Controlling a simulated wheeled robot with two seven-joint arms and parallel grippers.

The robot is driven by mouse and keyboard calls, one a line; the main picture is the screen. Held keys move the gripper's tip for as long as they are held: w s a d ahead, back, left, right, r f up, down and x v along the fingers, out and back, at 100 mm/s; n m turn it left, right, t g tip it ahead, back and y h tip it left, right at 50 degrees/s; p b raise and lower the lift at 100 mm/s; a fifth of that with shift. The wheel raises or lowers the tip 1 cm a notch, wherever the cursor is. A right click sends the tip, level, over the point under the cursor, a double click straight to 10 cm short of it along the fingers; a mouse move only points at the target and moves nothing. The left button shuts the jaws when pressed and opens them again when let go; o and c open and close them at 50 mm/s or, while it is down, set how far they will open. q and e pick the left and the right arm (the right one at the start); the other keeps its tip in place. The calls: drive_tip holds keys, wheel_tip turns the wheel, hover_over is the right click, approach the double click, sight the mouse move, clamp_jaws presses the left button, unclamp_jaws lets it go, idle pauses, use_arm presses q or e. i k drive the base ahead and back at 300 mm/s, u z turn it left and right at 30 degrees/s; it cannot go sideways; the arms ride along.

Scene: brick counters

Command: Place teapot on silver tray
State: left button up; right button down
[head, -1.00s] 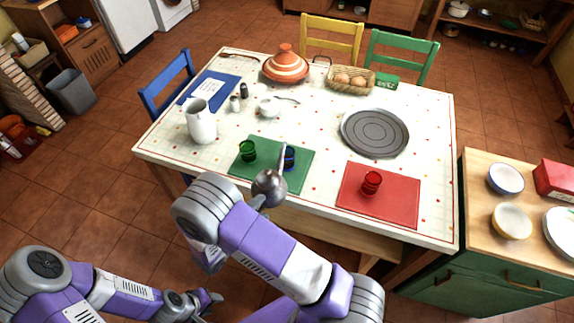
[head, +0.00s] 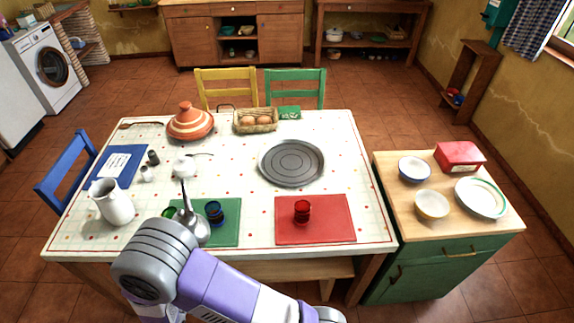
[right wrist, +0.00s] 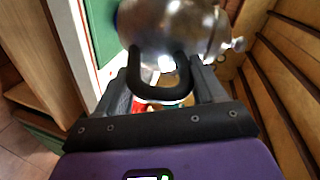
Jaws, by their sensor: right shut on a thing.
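The silver teapot (head: 193,229) is at the front edge of the table, overlapping the green mat in the head view. A thin spout points up from it. In the right wrist view the teapot (right wrist: 172,28) fills the top, with its black handle (right wrist: 160,88) between the fingers. My right gripper (right wrist: 166,80) is shut on this handle; my arm hides it in the head view. The round grey silver tray (head: 292,163) lies empty on the table, right of centre and farther back than the teapot. My left gripper is out of view.
Green (head: 168,213) and blue (head: 214,212) cups stand beside the teapot. A red cup (head: 302,210) is on the red mat (head: 335,222), in front of the tray. A white pitcher (head: 113,203), tagine (head: 190,124) and bread basket (head: 240,123) stand farther out.

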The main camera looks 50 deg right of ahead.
sight(292, 163)
drive_tip(key=u, duration=1)
drive_tip(key=k, duration=0.65)
drive_tip(key=z, duration=1.6)
